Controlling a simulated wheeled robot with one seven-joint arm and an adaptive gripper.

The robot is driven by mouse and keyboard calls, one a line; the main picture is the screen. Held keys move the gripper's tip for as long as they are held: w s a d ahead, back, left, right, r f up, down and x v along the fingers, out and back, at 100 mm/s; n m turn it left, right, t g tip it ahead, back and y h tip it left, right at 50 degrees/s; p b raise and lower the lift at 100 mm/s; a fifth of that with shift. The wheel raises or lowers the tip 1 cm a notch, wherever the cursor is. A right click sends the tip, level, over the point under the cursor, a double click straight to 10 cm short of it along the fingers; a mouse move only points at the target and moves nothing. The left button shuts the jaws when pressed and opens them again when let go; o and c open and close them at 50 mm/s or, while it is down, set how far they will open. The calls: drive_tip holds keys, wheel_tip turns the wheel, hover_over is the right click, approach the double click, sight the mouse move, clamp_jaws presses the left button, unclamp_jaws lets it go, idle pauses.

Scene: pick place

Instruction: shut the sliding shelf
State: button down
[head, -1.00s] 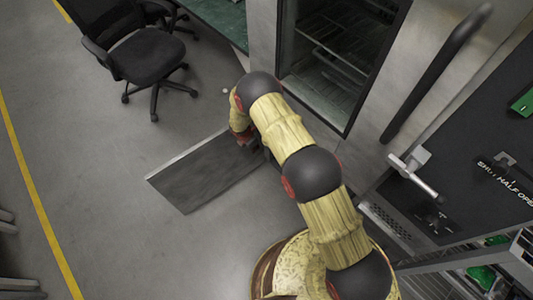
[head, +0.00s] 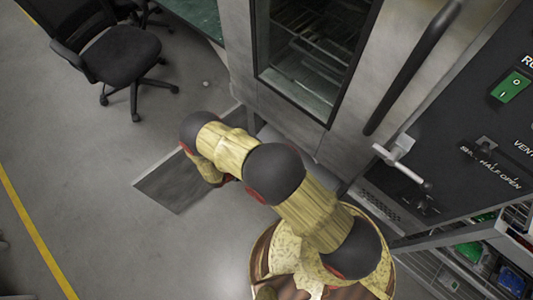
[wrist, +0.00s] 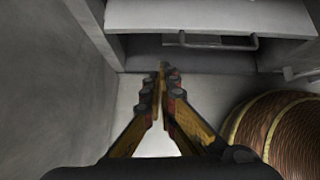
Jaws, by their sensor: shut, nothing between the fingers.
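My gripper (wrist: 162,72) is shut and empty, with its fingertips together in the middle of the wrist view. Ahead of it is a low cabinet opening. A pale flat shelf-like slab (wrist: 210,14) with a straight front edge spans the top, and a bar handle (wrist: 218,46) shows just below it. I cannot tell how far the slab sticks out. A grey panel (wrist: 45,85) stands along the left of the gripper. In the head view a grey panel (head: 172,187) juts out from the steel unit. My arm covers part of it and hides the gripper there.
A tall steel oven with a glass door (head: 315,50) stands behind my arm. A black door handle (head: 412,70) and control panel (head: 490,130) are to its right. A black office chair (head: 118,55) is at upper left.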

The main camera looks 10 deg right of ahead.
drive_tip(key=w+d+r+b+x, duration=0.1)
drive_tip(key=b+x, duration=0.4)
drive_tip(key=x, duration=0.8)
drive_tip(key=shift+d+r+m, duration=0.3)
drive_tip(key=shift+d+r, duration=0.05)
drive_tip(key=shift+r, duration=0.2)
drive_tip(key=w+d, duration=0.1)
drive_tip(key=d, duration=0.1)
drive_tip(key=w+d, duration=0.1)
drive_tip(key=d, duration=0.1)
drive_tip(key=w+d, duration=0.2)
